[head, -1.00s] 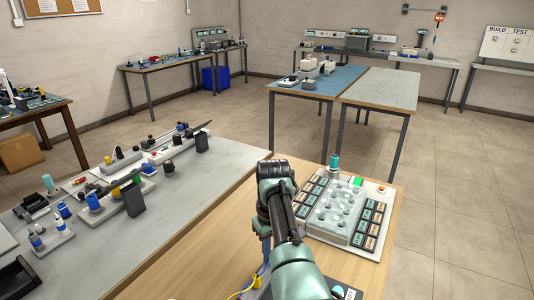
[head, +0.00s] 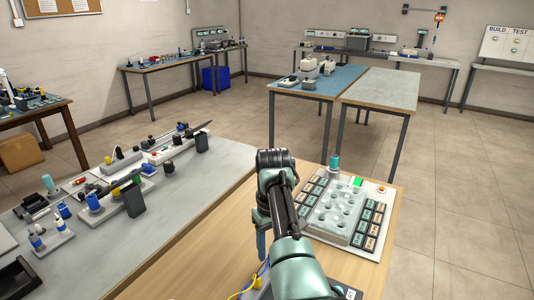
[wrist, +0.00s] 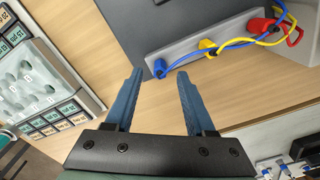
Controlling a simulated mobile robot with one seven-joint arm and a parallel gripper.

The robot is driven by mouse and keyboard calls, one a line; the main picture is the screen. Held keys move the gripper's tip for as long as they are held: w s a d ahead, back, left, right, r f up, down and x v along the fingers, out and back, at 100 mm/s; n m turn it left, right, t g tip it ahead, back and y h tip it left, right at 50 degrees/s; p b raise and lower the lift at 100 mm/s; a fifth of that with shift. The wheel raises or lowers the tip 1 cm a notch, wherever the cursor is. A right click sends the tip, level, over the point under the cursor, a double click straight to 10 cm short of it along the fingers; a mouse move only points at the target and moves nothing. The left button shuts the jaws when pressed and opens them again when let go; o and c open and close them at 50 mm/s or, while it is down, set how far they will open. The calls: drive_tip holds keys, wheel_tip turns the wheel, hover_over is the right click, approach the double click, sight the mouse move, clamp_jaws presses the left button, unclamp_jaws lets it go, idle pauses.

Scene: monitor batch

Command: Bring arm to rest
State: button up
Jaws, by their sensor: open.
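My gripper shows in the wrist view (wrist: 160,75) with two blue fingers spread apart and nothing between them. It hangs above the wooden table (wrist: 120,60). In the head view my arm stands over the same wooden table (head: 190,265); one blue finger (head: 261,245) shows below the wrist, and the rest of the gripper is hidden behind my arm. A grey unit (wrist: 205,45) with blue, yellow and red plugs and cables lies ahead of the fingertips in the wrist view.
A panel (head: 370,250) with a clear-looking block, dark labelled tiles, a green light and a red button sits right of my arm. A grey bench (head: 100,260) with tools and bottles stands at left. Two tables (head: 385,90) stand farther back. Open floor (head: 460,210) lies at right.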

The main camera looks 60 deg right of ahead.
wheel_tip(320, 180, up, 10)
idle(0.3)
drive_tip(key=shift+r, duration=0.1)
